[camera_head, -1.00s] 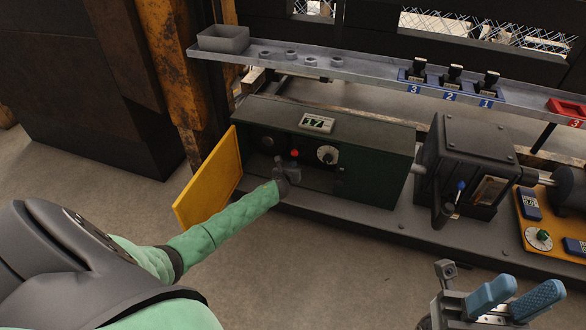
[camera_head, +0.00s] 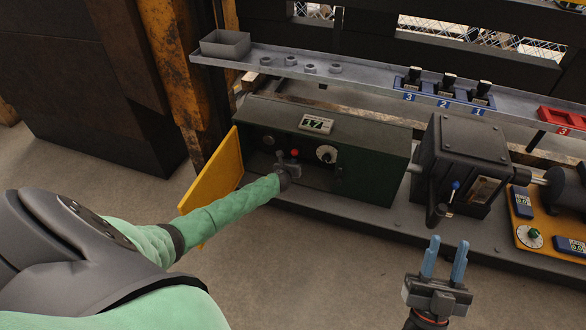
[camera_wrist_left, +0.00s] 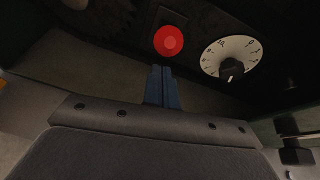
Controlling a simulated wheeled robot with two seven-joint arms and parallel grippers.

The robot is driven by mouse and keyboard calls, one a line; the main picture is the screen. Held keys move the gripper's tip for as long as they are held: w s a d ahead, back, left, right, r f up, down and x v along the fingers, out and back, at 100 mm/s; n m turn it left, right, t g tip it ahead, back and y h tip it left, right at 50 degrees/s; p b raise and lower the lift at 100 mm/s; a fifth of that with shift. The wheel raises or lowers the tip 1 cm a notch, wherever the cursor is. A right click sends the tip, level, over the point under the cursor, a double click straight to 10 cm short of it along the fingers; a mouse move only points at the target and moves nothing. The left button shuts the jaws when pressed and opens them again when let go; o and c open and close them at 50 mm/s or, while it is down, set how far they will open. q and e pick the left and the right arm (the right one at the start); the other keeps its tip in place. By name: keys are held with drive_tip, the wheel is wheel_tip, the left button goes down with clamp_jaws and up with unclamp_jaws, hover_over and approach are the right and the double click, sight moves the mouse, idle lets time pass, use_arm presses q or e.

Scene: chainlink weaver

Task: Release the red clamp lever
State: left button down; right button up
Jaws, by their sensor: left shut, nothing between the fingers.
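A round red knob (camera_head: 294,153) shows inside the open front of a green box (camera_head: 375,174). In the left wrist view the red knob (camera_wrist_left: 169,41) is seen end-on; I cannot tell whether it is the end of the clamp lever. My left gripper (camera_head: 289,160) is shut and empty, inside the box opening. In the left wrist view its blue fingertips (camera_wrist_left: 161,72) lie just below the knob, apart from it or touching, I cannot tell which. My right gripper (camera_head: 445,254) is open and empty, fingers upward, in front of the bench.
A white dial (camera_head: 327,154) sits right of the knob. A yellow door (camera_head: 214,176) stands open at the box's left. A dark machine block (camera_head: 466,160) with a blue-tipped lever stands to the right. A shelf rail (camera_head: 375,81) runs above. An orange panel (camera_head: 525,240) is at far right.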

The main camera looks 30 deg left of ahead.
use_arm(q)
drive_tip(key=shift+w+r+p, duration=0.15)
drive_tip(key=shift+r+p, duration=0.5)
drive_tip(key=shift+p, duration=1.05)
use_arm(e)
wheel_tip(320, 180, down, 39)
drive_tip(key=s+a+g+h, duration=0.1)
drive_tip(key=s+g+h, duration=0.1)
drive_tip(key=g, duration=1.2)
drive_tip(key=shift+a+m+h, duration=0.3)
drive_tip(key=shift+a+h, duration=0.1)
drive_tip(key=shift+h, duration=0.3)
drive_tip(key=shift+s, duration=0.1)
drive_tip(key=shift+r, duration=0.15)
